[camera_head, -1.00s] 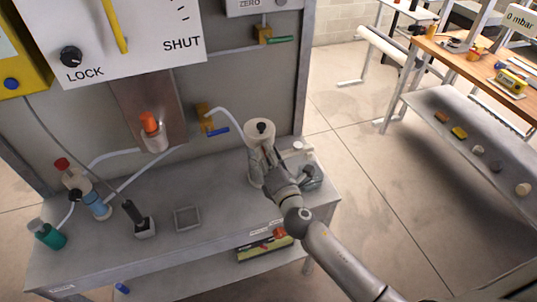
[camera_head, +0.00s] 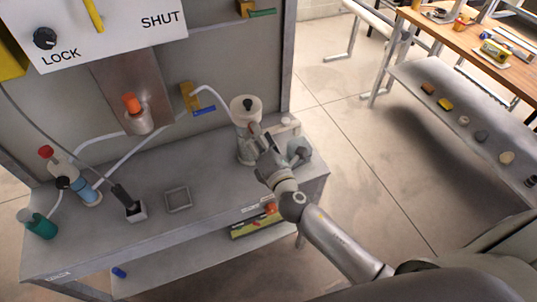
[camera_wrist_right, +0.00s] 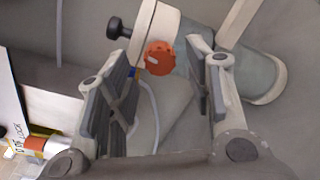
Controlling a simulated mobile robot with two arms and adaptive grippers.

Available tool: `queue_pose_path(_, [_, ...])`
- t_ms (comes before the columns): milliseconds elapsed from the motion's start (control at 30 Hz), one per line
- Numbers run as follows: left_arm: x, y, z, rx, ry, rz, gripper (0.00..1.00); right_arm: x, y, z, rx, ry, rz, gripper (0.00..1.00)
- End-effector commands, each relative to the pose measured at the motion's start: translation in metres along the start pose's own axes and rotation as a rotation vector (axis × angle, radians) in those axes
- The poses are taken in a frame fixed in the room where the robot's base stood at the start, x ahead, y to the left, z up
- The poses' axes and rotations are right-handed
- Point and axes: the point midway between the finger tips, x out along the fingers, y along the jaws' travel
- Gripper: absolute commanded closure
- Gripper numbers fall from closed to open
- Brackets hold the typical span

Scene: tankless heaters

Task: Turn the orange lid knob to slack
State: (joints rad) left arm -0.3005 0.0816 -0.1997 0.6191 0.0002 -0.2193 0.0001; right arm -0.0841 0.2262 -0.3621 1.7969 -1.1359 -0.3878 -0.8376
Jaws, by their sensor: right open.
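A grey canister (camera_head: 245,150) with a cream lid (camera_head: 246,108) and a black top knob stands at the right end of the bench. In the right wrist view, the orange lid knob (camera_wrist_right: 160,58) sits on the side of the cream lid (camera_wrist_right: 153,30), facing my gripper. In the wrist view the right gripper (camera_wrist_right: 163,68) is open, a finger on each side of the orange knob, with gaps visible. My left gripper is not in view.
Small pale and grey fittings (camera_head: 298,150) stand right of the canister, close to my right wrist. An orange-capped valve (camera_head: 132,105) is on the back panel. A square tray (camera_head: 178,200) and a black-handled switch (camera_head: 128,203) are farther left. The bench front is clear.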

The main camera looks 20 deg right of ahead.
Motion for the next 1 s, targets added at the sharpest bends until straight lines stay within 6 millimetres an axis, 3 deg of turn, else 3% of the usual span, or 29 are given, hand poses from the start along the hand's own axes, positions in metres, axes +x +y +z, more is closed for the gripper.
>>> queue_pose_path(300, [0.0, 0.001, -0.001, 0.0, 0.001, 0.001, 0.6, -0.059, -0.001, -0.001, 0.001, 0.002, -0.003, 0.53])
queue_pose_path(500, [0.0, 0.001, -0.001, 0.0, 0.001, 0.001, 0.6, -0.084, -0.001, -0.001, 0.0, 0.001, -0.002, 0.53])
queue_pose_path(1000, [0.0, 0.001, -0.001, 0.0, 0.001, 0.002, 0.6, -0.095, 0.0, -0.001, 0.0, 0.001, -0.001, 0.53])
